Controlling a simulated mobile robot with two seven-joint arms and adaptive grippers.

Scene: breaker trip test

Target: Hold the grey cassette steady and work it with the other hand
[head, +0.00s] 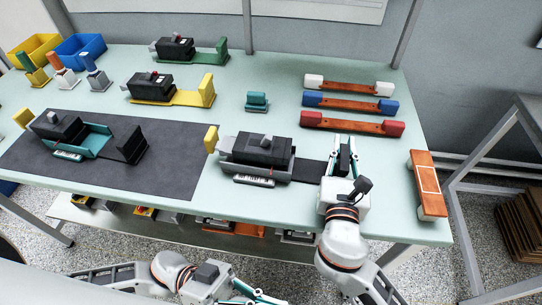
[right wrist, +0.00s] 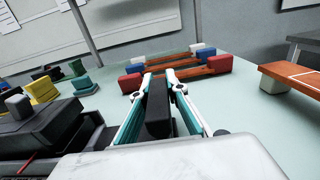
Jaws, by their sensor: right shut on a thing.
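The grey cassette (head: 282,176) lies near the front edge of the table, with a black block on top, a white label on its front and a dark flat strip (head: 308,172) running right. My right gripper (head: 344,150) is shut on a dark upright block at the right end of this strip. In the right wrist view the dark block (right wrist: 158,108) stands between the two teal fingers. My left gripper (head: 245,292) is low at the bottom edge of the head view, in front of the table and apart from the cassette. Its fingertips are not clear.
A dark mat (head: 185,155) with a teal cassette (head: 98,140) lies to the left. Yellow (head: 180,97) and green (head: 205,58) cassettes stand behind. Several orange bars (head: 350,104) lie back right; another orange piece (head: 428,185) is at the right edge. A lower shelf holds more parts.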

